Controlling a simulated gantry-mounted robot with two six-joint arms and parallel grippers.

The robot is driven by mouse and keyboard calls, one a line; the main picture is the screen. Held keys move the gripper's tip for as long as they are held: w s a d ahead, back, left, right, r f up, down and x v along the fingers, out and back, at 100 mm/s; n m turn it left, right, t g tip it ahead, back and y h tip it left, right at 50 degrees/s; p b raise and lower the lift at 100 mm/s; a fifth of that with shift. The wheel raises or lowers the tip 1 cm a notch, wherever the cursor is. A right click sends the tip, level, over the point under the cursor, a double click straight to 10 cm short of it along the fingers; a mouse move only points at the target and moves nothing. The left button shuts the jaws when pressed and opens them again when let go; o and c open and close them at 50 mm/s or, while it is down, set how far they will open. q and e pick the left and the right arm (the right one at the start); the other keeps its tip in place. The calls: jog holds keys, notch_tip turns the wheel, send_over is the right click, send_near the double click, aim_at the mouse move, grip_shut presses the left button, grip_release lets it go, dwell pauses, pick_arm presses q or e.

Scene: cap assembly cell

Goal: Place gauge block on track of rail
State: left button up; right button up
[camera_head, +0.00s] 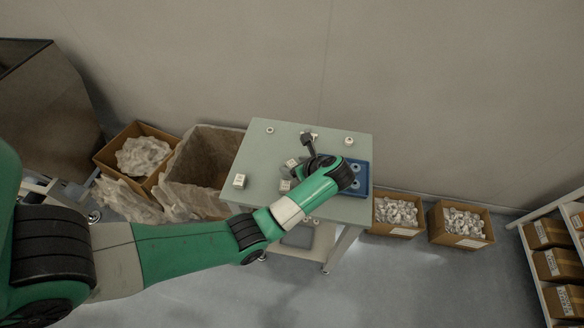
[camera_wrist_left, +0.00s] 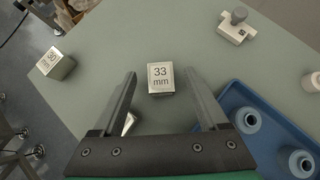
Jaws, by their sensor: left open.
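A gauge block marked 33 mm (camera_wrist_left: 160,80) stands on the table between the fingertips of my left gripper (camera_wrist_left: 160,74) in the wrist view. The gripper is open, a finger on either side, with nothing visibly clamped. In the head view this block (camera_head: 291,163) is beside the gripper (camera_head: 302,167). A second block marked 30 mm (camera_wrist_left: 56,64) stands to the left, near the table edge; it also shows in the head view (camera_head: 239,181). A shiny metal piece (camera_wrist_left: 129,123) is partly hidden behind the left finger. I cannot identify the rail or its track. My right gripper is not in view.
A blue tray (camera_wrist_left: 232,97) with round grey-white parts lies to the right. A pale fixture with a grey knob (camera_wrist_left: 236,26) stands at the back. Cardboard boxes (camera_head: 397,215) flank the table. The table's left side is mostly clear.

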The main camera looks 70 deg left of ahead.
pick_arm(q)
jog(key=shift+a+f, duration=0.15)
jog(key=shift+a, duration=0.05)
grip_shut()
dwell(0.6)
jog(key=shift+r, duration=0.4)
jog(key=r, duration=0.1)
jog(key=r+p, duration=0.2)
jog(key=r, duration=0.1)
jog(key=shift+s+d, duration=0.25)
jog(key=shift+d, duration=0.15)
jog(key=s+d+r+p, duration=0.8)
jog(key=s+d+p, duration=0.1)
jog(key=p, duration=0.7)
jog(key=shift+d+r, duration=0.15)
jog(key=shift+d, duration=0.2)
